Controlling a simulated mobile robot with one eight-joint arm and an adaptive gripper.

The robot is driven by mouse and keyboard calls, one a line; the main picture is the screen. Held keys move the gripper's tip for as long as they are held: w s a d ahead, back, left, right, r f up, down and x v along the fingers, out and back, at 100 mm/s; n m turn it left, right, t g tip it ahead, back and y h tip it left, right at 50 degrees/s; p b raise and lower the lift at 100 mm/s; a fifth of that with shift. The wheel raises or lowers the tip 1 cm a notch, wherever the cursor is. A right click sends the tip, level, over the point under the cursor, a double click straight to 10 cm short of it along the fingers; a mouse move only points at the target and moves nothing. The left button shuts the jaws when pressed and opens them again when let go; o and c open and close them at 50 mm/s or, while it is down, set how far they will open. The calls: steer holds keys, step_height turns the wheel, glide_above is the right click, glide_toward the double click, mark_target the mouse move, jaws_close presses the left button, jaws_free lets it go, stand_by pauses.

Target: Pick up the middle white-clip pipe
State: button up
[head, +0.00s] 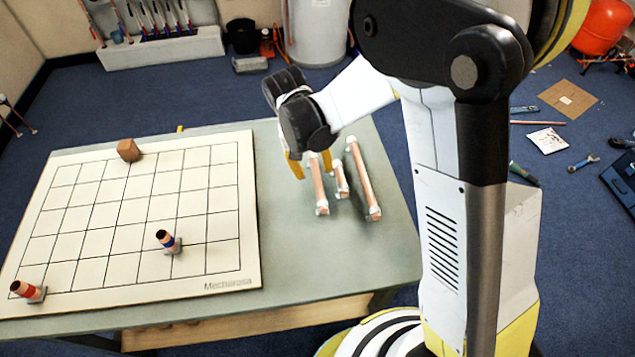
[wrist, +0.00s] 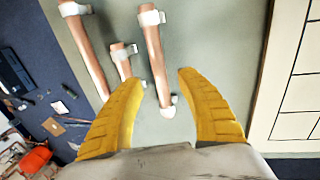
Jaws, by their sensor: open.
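Three copper pipes with white clips lie side by side on the grey-green table. The middle pipe (head: 341,178) is the shortest; in the wrist view it (wrist: 122,64) lies left of my left finger's tip. The left pipe (head: 318,187) is the one at the right in the wrist view (wrist: 157,58). The right, longest pipe (head: 363,180) is at the left there (wrist: 86,48). My gripper (head: 310,164) is open and empty, with yellow fingers pointing down. In the wrist view its fingers (wrist: 160,79) appear on either side of the left pipe's near end.
A white grid board (head: 110,245) covers the table's left part. It bears a brown block (head: 128,150) and two small copper fittings, one blue-banded (head: 167,241) and one red-banded (head: 28,291). The table (head: 385,245) is bare in front of the pipes.

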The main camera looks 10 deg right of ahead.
mark_target(317, 177)
steer(key=f+b, duration=0.1)
steer(key=f, duration=0.1)
steer(key=d+f+b, duration=0.1)
steer(key=f, duration=0.2)
steer(key=shift+f+b, duration=0.1)
steer(key=shift+b, duration=0.25)
jaws_close()
